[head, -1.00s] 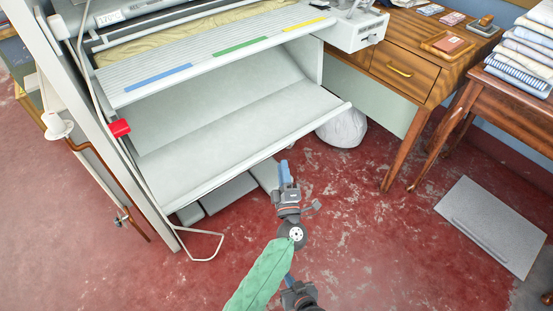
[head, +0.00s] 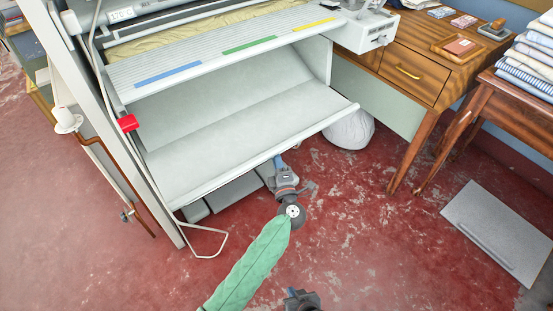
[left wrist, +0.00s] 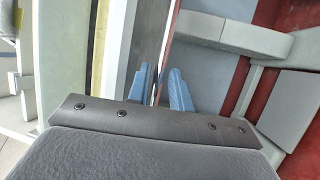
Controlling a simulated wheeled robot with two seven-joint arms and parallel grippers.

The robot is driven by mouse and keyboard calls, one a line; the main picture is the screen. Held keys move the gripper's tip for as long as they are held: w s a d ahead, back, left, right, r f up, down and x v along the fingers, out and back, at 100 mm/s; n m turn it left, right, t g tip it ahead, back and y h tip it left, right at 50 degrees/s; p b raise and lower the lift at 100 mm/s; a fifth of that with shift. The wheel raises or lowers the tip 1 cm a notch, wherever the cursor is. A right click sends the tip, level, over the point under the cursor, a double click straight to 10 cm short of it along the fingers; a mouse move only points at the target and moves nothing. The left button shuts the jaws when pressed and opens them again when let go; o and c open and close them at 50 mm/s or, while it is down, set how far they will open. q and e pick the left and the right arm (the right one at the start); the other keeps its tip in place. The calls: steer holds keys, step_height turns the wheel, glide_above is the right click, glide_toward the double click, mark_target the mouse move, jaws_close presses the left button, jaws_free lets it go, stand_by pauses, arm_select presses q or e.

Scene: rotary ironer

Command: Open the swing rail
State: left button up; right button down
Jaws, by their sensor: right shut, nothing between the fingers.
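The ironer has a pale grey lower tray (head: 235,125) with a raised front rail (head: 235,178) along its edge. No part is labelled as the swing rail, so I cannot tell for certain which it is. My left gripper (head: 277,161) is at the middle of this front edge, its fingertips close to or partly under it. In the left wrist view its two blue fingers (left wrist: 160,88) stand apart, with a thin long edge (left wrist: 166,45) showing between them. Contact cannot be told. My right gripper (head: 289,293) is shut and empty low in the picture, over the floor.
Red floor (head: 375,240) is open in front.

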arm_select(q)
steer(key=shift+w+r, duration=0.1)
steer(key=shift+w, duration=0.2)
jaws_close()
